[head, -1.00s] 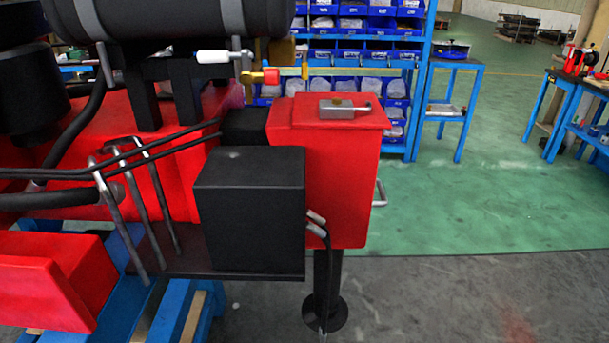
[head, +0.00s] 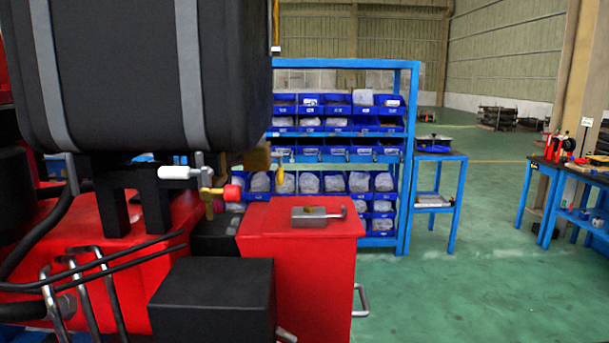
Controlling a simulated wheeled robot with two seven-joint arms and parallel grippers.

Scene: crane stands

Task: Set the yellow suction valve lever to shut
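A small yellow piece (head: 280,172), which looks like the valve lever, shows just right of the black tank's lower edge, in front of the blue shelf. It is too small to tell its exact setting. Left of it is a brass valve fitting (head: 212,199) with a red knob (head: 232,192). A white-handled lever (head: 181,172) points left from the same pipework. A brass-coloured block (head: 257,158) sits under the tank's right end. Neither of my grippers is in view.
The black tank (head: 110,70) overhangs the valves. A red box (head: 300,275) with a metal latch (head: 318,215) and a black box (head: 213,300) stand below. A blue shelf of bins (head: 412,130) is behind. Green floor (head: 440,300) at right is clear.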

